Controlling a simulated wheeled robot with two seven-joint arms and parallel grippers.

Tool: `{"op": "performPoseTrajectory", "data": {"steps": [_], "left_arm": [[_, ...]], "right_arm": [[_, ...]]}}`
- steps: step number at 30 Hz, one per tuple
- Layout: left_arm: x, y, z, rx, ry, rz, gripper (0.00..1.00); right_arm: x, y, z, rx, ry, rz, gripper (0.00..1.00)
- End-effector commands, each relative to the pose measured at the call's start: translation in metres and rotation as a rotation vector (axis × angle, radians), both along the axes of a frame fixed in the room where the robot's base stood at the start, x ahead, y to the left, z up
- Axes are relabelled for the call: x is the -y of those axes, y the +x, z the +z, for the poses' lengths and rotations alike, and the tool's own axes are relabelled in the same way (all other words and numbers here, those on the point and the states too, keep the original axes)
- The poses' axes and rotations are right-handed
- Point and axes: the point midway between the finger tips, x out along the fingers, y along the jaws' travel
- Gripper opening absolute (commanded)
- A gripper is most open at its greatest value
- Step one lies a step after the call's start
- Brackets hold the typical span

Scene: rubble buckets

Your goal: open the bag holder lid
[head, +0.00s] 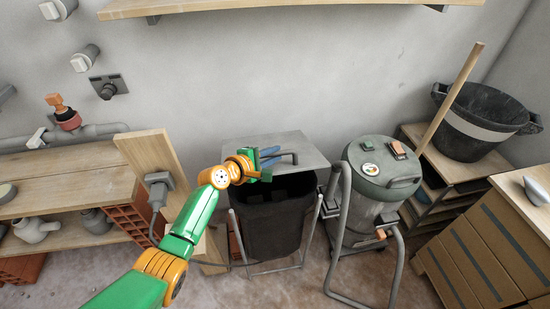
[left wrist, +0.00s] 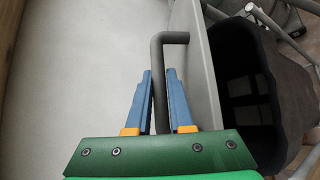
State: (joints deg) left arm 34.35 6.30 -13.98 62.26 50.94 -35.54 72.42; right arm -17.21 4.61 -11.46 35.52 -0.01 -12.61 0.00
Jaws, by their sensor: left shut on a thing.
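The bag holder's grey lid (head: 308,151) is raised at the back of the holder, and the dark mouth of its black bag (head: 272,222) shows below. The bag hangs in a thin metal frame (head: 236,238). My left gripper (head: 270,157) reaches in from the left and is at the lid's handle (head: 293,155). In the left wrist view, the blue fingers (left wrist: 158,100) are shut with the grey bar handle (left wrist: 171,38) between them. The lid (left wrist: 203,75) shows there as a steeply tilted plate, with the open bag (left wrist: 262,80) to its right. My right gripper is out of view.
A grey vacuum drum (head: 378,190) with a tube frame stands close on the right. A wooden board (head: 150,160) with a plug and the workbench (head: 70,180) are on the left. A black bucket (head: 482,120) sits on a shelf at the right. A wall shelf (head: 290,5) hangs above.

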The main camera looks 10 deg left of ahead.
Motion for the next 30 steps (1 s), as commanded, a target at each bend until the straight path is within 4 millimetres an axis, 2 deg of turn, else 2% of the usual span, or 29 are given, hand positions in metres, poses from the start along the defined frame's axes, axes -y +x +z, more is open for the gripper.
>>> {"op": "performPoseTrajectory", "data": {"steps": [1,6,12,19,30], "left_arm": [[-0.001,0.006,0.017,-0.025,-0.011,0.001,0.00],[-0.007,0.021,0.034,-0.118,-0.041,0.001,0.00],[-0.011,0.034,0.048,-0.114,-0.040,0.000,0.00],[-0.013,0.041,0.056,-0.113,-0.039,0.001,0.00],[-0.014,0.041,0.057,-0.114,-0.037,0.001,0.00]], "right_arm": [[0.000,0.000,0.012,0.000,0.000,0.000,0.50],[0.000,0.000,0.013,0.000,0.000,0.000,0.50],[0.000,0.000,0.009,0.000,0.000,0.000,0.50],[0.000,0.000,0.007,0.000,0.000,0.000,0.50],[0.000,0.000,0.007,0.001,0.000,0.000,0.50]]}}
